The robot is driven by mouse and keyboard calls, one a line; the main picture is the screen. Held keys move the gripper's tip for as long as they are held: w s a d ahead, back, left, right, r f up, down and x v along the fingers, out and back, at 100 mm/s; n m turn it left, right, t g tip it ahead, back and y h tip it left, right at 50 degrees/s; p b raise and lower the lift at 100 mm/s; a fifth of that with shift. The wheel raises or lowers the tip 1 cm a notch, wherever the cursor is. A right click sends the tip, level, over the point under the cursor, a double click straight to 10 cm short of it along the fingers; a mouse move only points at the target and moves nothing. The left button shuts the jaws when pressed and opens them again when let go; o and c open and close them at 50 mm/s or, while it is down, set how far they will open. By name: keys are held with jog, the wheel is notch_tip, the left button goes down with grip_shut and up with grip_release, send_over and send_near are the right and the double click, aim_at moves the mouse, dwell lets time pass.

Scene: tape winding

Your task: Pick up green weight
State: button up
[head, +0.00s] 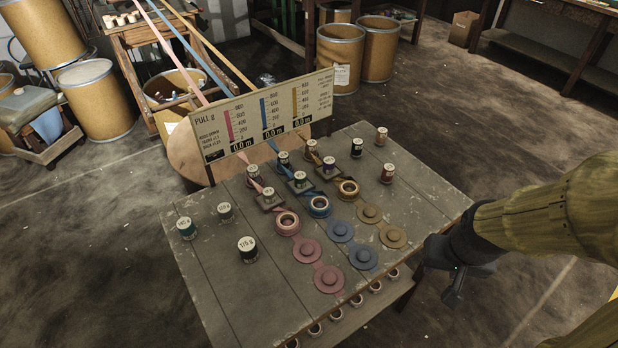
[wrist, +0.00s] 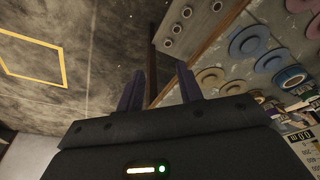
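A small dark green weight (head: 187,229) with a pale top stands upright on the wooden table (head: 215,290), near its left edge in the head view. A grey-green weight (head: 225,212) stands close to its right, and a larger black weight (head: 247,249) is nearer the front. My gripper (head: 453,294) hangs beside the table's right edge, far from the green weight. In the wrist view my gripper (wrist: 159,76) has its two fingers apart with nothing between them. The green weight cannot be made out in the wrist view.
Tape rolls and round coloured discs (head: 330,279) fill the table's middle, with several more weights behind. A gauge board (head: 263,112) stands along the back edge. The table's left front corner is bare.

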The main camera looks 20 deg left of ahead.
jog(key=shift+o, duration=0.2)
jog(key=o, duration=0.4)
jog(key=shift+w+a, duration=0.1)
jog(key=shift+c, duration=0.2)
jog(key=w+a+n+t+y+b, duration=0.1)
jog(key=w+a, duration=0.1)
jog(key=a, duration=0.1)
jog(key=w+a+n+t+b, duration=0.1)
jog(key=w+a+t, duration=0.1)
jog(key=a, duration=0.2)
jog(key=w+a+n+t+y+b, duration=0.1)
jog(key=w+a+n+t+b, duration=0.1)
jog(key=a, duration=0.2)
jog(key=shift+w+a+y, duration=0.15)
jog(key=shift+w+y, duration=0.15)
jog(key=shift+w, duration=0.1)
jog(key=a+r+n+t+y+b, duration=0.1)
jog(key=a+r+n+y, duration=0.1)
jog(key=a, duration=0.4)
jog(key=a+r+n+t+y+b, duration=0.1)
jog(key=a+r+y, duration=0.1)
jog(key=a, duration=0.5)
jog(key=shift+s+r+n+y, duration=0.15)
jog(key=shift+n+y, duration=0.25)
jog(key=shift+y, duration=0.3)
jog(key=shift+a, duration=0.1)
